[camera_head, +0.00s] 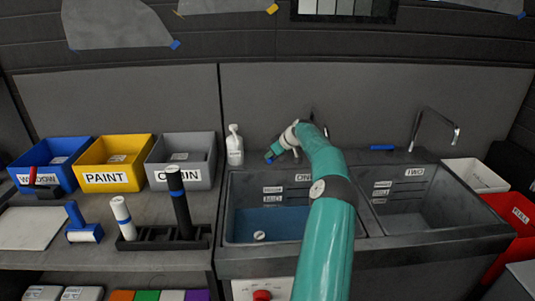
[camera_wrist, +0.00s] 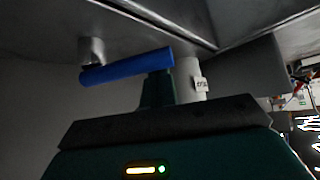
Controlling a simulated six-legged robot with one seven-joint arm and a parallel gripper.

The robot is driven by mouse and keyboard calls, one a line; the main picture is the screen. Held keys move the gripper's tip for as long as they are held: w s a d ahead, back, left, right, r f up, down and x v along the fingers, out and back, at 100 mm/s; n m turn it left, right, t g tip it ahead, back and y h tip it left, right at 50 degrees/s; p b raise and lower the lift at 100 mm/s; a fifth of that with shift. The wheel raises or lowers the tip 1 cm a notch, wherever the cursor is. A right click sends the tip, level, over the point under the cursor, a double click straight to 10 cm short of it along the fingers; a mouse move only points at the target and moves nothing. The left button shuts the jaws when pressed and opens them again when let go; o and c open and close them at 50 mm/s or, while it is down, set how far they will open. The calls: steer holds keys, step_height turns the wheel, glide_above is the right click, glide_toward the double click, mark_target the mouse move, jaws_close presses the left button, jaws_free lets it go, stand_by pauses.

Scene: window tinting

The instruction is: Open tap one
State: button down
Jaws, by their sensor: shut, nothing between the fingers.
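Sink one (camera_head: 240,203) is left of sink two (camera_head: 405,212). The spout of tap one (camera_head: 312,113) is mostly hidden behind my teal arm. A blue lever (camera_head: 268,154) beside it shows as a small bit at my gripper (camera_head: 277,151). In the wrist view the blue lever (camera_wrist: 127,66) is a bar on a short metal post. My gripper (camera_wrist: 158,88) is shut, with its dark fingers at the right part of the bar. They overlap it in the picture; I cannot tell whether they touch. Nothing shows between the fingers.
A white bottle (camera_head: 234,146) stands left of my gripper. Tap two (camera_head: 437,126) has its own blue lever (camera_head: 382,148). Blue, yellow and grey bins, rollers and a black rack (camera_head: 160,240) fill the left counter. A red bin (camera_head: 515,212) is at right.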

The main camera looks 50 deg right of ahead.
steer(key=shift+s, duration=0.45)
steer(key=shift+s+d, duration=0.1)
steer(key=shift+s, duration=0.05)
stand_by(0.3)
steer(key=shift+r, duration=0.4)
step_height(320, 180, up, 2)
steer(key=shift+r, duration=0.2)
steer(key=s+a+r, duration=0.9)
steer(key=a, duration=0.2)
steer(key=shift+r, duration=0.35)
steer(key=shift+d, duration=0.1)
